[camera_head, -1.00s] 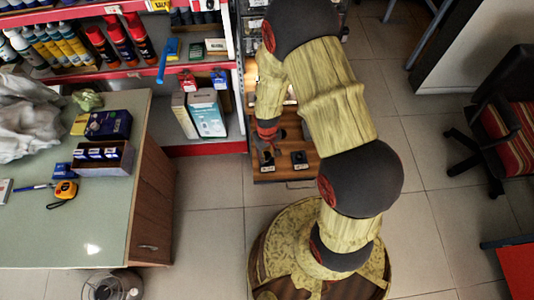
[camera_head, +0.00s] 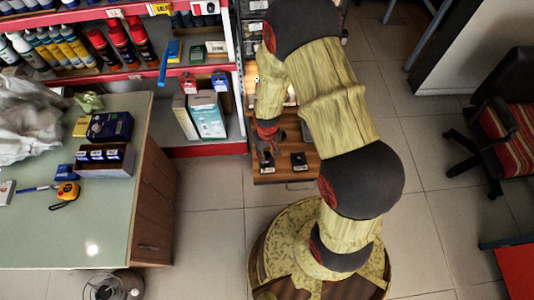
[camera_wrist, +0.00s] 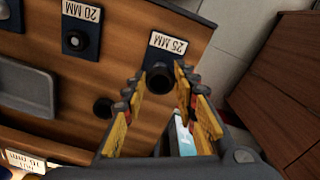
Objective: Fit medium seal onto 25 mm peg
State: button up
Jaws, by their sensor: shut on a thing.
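My gripper (camera_wrist: 157,85) is over the wooden board, with its yellow-sided fingers on either side of a dark round piece (camera_wrist: 158,78) just below the 25 MM label (camera_wrist: 168,43). The seal and the 25 mm peg are both dark there, and I cannot tell them apart or see whether the seal is around the peg. The 20 mm peg (camera_wrist: 75,40) stands on its dark base to the left. In the head view my gripper (camera_head: 266,150) is low over the front left of the board, mostly hidden by my wrist.
A wooden board (camera_wrist: 45,95) carries the peg bases. Another dark round piece (camera_wrist: 103,107) lies left of my fingers. A grey tray (camera_wrist: 22,88) is at the left. The shelf unit (camera_head: 205,150) stands left of the board, and bare floor (camera_head: 215,220) lies in front.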

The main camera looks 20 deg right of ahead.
dwell(0.5)
jog(key=o, duration=0.5)
jog(key=shift+r, duration=0.1)
notch_tip(320, 180, up, 11)
jog(key=p, duration=0.8)
jog(key=shift+p, duration=0.3)
dwell(0.6)
jog(key=s+g, duration=0.2)
jog(key=s, duration=0.3)
jog(key=s+r+t, duration=0.2)
jog(key=s+r, duration=0.1)
jog(key=r, duration=1.1)
jog(key=s+r+t, duration=0.2)
jog(key=r+t, duration=0.1)
jog(key=r, duration=1.1)
jog(key=s+r+m+t, duration=0.1)
jog(key=s+r+t, duration=0.1)
jog(key=r, duration=1.2)
jog(key=shift+s+t, duration=0.3)
jog(key=shift+s, duration=0.55)
